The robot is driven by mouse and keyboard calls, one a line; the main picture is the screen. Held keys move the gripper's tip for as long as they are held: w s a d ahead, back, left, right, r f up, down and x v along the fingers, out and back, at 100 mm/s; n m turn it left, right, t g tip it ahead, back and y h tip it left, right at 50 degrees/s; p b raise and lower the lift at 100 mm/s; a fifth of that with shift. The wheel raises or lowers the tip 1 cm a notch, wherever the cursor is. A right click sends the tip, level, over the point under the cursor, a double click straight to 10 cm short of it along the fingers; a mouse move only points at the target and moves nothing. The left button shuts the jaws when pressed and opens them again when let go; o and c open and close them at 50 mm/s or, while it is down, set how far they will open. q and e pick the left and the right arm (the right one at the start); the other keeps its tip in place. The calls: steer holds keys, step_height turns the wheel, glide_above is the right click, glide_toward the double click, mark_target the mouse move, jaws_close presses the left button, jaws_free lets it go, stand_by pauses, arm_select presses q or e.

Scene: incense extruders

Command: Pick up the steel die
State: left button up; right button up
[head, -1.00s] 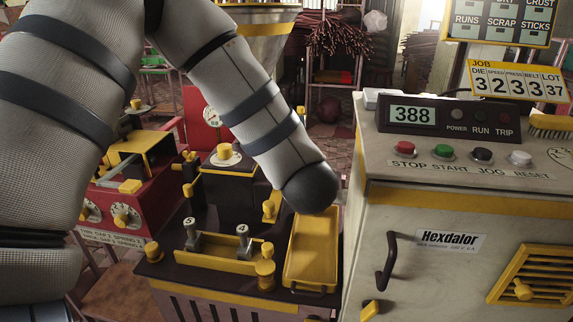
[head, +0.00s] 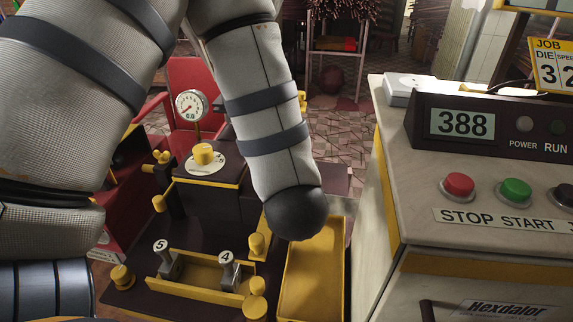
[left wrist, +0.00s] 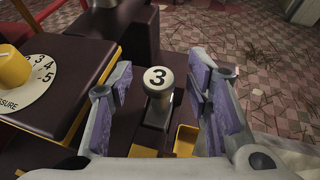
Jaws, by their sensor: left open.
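A steel die (left wrist: 158,102) with a round top marked 3 stands upright in the left wrist view. My left gripper (left wrist: 161,85) is open, with one purple-padded finger on each side of the die and visible gaps between. In the head view the gripper and this die cannot be made out; my arm blocks part of the machine. Two other steel dies, marked 5 (head: 167,262) and 4 (head: 229,268), stand in a yellow-edged rack (head: 196,290). My right gripper is not seen.
A pressure dial with a yellow knob (left wrist: 12,66) lies left of the gripper, and also shows in the head view (head: 204,156). A yellow tray (head: 312,285) is right of the rack. A cabinet (head: 410,205) with buttons and a 388 display (head: 460,123) stands at right.

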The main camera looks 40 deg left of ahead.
arm_select(q)
steer(key=shift+w+a, duration=0.1)
steer(key=shift+s, duration=0.2)
steer(key=shift+c, duration=0.8)
jaws_close()
